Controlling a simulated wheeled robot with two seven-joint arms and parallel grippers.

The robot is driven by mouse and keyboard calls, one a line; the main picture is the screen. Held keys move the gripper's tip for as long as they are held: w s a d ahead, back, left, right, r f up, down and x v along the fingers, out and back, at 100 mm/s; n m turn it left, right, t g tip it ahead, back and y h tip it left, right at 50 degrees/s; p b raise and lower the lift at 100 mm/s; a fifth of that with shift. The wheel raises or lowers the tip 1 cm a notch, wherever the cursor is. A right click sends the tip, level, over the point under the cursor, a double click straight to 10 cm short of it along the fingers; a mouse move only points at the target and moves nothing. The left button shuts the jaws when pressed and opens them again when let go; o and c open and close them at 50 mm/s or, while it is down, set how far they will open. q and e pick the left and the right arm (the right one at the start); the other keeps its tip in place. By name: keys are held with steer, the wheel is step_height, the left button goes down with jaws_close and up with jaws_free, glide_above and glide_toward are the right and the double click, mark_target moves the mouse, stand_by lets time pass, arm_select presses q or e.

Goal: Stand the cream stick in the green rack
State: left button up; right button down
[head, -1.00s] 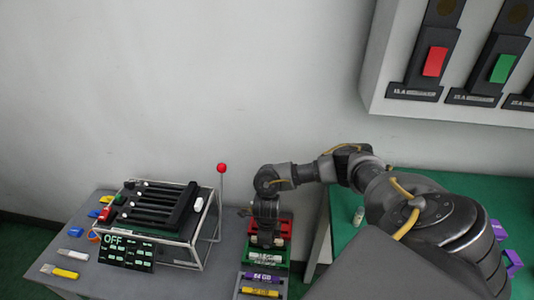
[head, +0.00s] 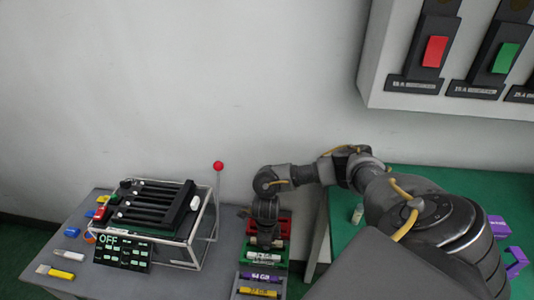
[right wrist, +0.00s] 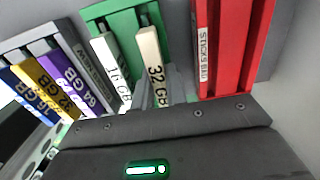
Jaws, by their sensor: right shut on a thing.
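The cream stick (right wrist: 151,62), marked 32 GB, is between the fingers of my right gripper (right wrist: 160,88) in the right wrist view. The gripper is shut on it. The stick is at the green rack (right wrist: 117,20), beside a white 16 GB stick (right wrist: 110,62). I cannot tell whether its hidden end is seated in the rack. In the head view my right gripper (head: 265,236) points down over the green rack (head: 283,254) and hides the cream stick. My left gripper is not in view.
A red rack (right wrist: 238,40) stands right of the green one. A grey rack (right wrist: 35,38) with purple, yellow and other sticks stands left. A lever box (head: 150,215) with an OFF display, loose sticks and a red-knobbed lever (head: 218,166) are left in the head view.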

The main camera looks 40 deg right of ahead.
steer(key=shift+f, duration=0.55)
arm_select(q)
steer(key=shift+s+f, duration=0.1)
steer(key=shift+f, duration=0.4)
arm_select(e)
steer(key=c, duration=1.3)
jaws_free()
steer(key=shift+f, duration=0.15)
steer(key=shift+c, duration=0.2)
steer(key=shift+s, duration=0.1)
step_height(320, 180, up, 12)
steer(key=shift+d+f+p, duration=0.1)
steer(key=shift+f+p, duration=0.1)
steer(key=shift+p, duration=0.5)
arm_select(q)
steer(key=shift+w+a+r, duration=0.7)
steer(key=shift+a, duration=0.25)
arm_select(e)
steer(key=shift+r, duration=0.1)
